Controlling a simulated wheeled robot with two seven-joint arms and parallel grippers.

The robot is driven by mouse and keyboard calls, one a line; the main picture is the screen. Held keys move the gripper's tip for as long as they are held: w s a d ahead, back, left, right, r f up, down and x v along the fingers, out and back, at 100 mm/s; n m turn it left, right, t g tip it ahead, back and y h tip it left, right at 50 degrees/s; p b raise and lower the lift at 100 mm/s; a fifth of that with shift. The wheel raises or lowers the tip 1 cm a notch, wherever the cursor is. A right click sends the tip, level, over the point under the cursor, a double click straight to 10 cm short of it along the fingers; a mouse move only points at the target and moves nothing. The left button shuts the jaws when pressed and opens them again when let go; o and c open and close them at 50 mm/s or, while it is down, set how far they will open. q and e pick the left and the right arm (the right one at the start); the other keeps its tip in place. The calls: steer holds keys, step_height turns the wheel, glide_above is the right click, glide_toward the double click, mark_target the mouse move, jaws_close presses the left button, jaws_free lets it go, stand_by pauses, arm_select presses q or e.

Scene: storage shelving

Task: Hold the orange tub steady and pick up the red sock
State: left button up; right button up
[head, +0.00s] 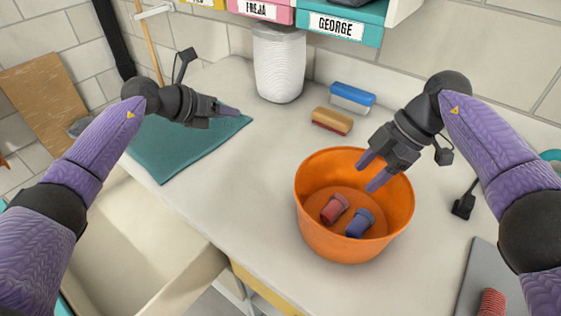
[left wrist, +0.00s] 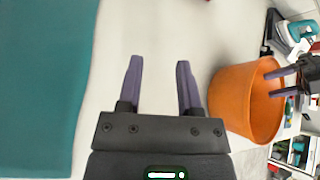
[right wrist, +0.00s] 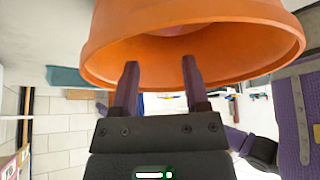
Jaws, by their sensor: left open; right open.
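The orange tub (head: 312,225) stands on the worktop in the head view. A rolled red sock (head: 334,208) lies on its floor at the left, beside a rolled blue one (head: 360,223). My right gripper (head: 370,174) is open and empty, its fingers over the tub's opening from the back right. In the right wrist view the tub's rim (right wrist: 270,62) passes close by my fingers (right wrist: 160,65). My left gripper (head: 228,110) is open and empty above the teal mat, well left of the tub. The left wrist view shows the tub (left wrist: 232,100) at the right, apart from these fingers (left wrist: 160,63).
The teal mat (head: 175,150) lies at the left, by the sink (head: 130,255). A white ribbed container (head: 278,65) and two brushes (head: 332,121) stand behind. A red ribbed item (head: 492,302) lies on a grey board (head: 475,280) at lower right. Worktop between mat and tub is clear.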

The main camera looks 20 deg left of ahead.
arm_select(q)
steer(key=s+d+r+m+g+h, duration=0.1)
steer(key=s+d+m+g, duration=0.15)
steer(key=d+m, duration=0.45)
steer(key=s+d+r+m+g, duration=0.1)
steer(key=s+d+m+g, duration=0.15)
steer(key=d+m, duration=0.4)
steer(key=m+g+y, duration=0.4)
steer(key=m+y, duration=0.2)
steer(key=m, duration=0.9)
glide_toward(300, 210)
steer(key=shift+m, duration=0.25)
steer(key=f, duration=0.8)
steer(key=shift+w+d+f, duration=0.2)
steer(key=shift+d+f, duration=0.2)
jaws_close()
